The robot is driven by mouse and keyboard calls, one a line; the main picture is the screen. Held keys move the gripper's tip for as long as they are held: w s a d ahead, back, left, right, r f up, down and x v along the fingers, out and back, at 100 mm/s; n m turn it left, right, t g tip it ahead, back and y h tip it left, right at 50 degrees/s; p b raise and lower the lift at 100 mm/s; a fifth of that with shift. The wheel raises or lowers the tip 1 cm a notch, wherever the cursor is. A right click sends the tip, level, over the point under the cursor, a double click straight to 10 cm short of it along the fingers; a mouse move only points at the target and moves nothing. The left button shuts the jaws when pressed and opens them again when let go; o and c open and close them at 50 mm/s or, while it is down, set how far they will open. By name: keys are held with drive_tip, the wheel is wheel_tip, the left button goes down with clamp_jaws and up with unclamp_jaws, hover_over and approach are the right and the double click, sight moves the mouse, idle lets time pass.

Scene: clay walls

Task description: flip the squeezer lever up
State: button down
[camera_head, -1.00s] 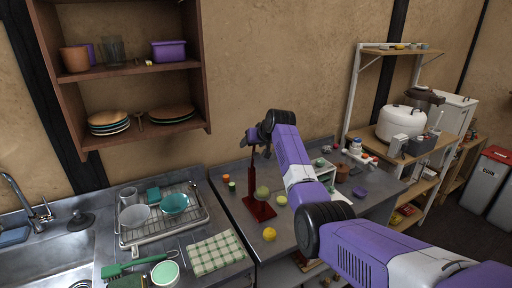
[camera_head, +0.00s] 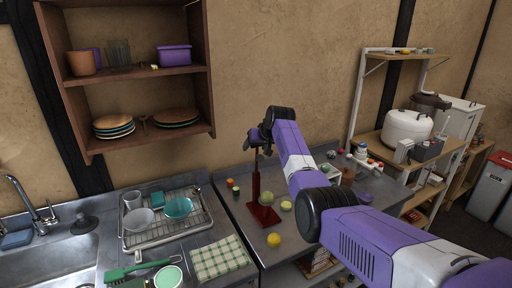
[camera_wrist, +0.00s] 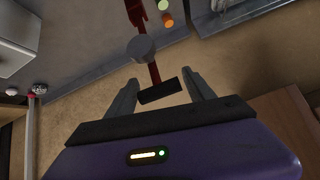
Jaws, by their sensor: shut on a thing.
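The squeezer stands upright on the steel counter, with a red base (camera_head: 263,214) and a red post (camera_head: 256,186). Its upper part runs up to my gripper (camera_head: 257,139). In the wrist view the red frame (camera_wrist: 155,72) and a grey round part (camera_wrist: 140,47) lie just past my fingers. The lever's dark end (camera_wrist: 160,92) sits between the two fingertips of my gripper (camera_wrist: 162,92), which is shut on it. In the head view my wrist partly hides the lever, so its exact tilt is hard to tell.
A yellow lemon (camera_head: 274,240) and a green fruit (camera_head: 286,205) lie by the squeezer. A dish rack (camera_head: 165,230) and checked cloth (camera_head: 218,257) are left. A wooden wall shelf (camera_head: 140,75) hangs upper left. A white cooker (camera_head: 408,127) stands on the right rack.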

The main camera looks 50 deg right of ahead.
drive_tip(key=shift+a+f, duration=0.2)
drive_tip(key=shift+f, duration=0.25)
idle(0.5)
drive_tip(key=shift+c, duration=2)
unclamp_jaws()
drive_tip(key=shift+d+r, duration=0.1)
drive_tip(key=shift+r, duration=0.1)
drive_tip(key=shift+r, duration=0.1)
drive_tip(key=shift+s+r, duration=0.25)
drive_tip(key=shift+r, duration=0.1)
drive_tip(key=b+v, duration=0.1)
drive_tip(key=v, duration=0.5)
drive_tip(key=shift+s+a+r, duration=0.15)
drive_tip(key=shift+s+a, duration=0.1)
drive_tip(key=shift+a, duration=0.05)
